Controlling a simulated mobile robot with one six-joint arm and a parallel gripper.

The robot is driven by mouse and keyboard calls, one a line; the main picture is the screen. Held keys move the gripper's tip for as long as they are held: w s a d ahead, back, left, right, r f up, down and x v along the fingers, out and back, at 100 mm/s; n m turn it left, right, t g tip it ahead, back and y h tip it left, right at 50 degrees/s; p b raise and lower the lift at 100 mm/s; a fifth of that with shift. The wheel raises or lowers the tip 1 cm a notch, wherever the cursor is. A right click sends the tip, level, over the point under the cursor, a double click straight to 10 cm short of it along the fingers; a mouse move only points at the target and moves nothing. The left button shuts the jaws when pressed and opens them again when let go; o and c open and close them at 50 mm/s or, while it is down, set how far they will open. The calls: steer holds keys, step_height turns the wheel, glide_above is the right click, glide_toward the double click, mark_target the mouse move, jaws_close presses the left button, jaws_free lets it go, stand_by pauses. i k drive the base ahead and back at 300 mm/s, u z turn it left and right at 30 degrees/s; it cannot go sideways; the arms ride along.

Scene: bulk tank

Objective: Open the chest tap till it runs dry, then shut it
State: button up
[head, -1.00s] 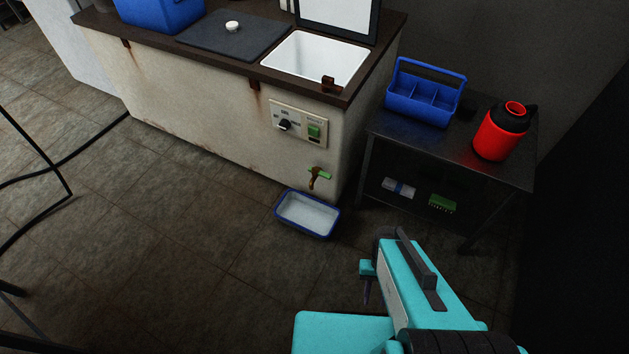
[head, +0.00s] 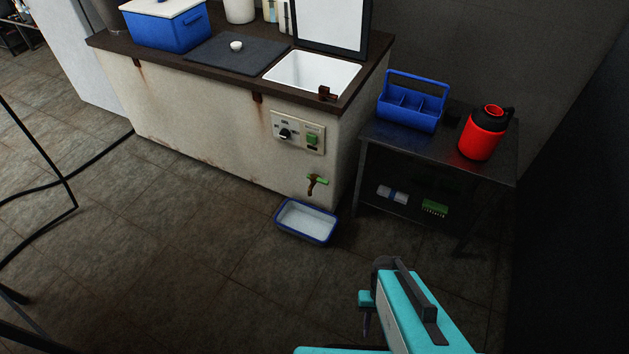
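The chest tap (head: 315,185) is a small brass-brown spout with a green lever, low on the front of the pale, rust-stained chest (head: 215,125) near its right end. My gripper (head: 366,318) shows only partly at the bottom, beside my teal arm, apart from the tap and nearer the camera. Its finger opening cannot be made out.
A control panel (head: 298,131) with a dark knob and green switch is above the tap. A dark metal table (head: 440,150) stands close on the right, holding a blue caddy (head: 410,118) and a red jug (head: 483,138). A black cable (head: 75,160) crosses the left floor. Floor before the tray is clear.

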mark_target(313, 177)
steer(key=u, duration=0.65)
steer(key=i, duration=1.65)
steer(key=z, duration=0.4)
steer(key=k, duration=1)
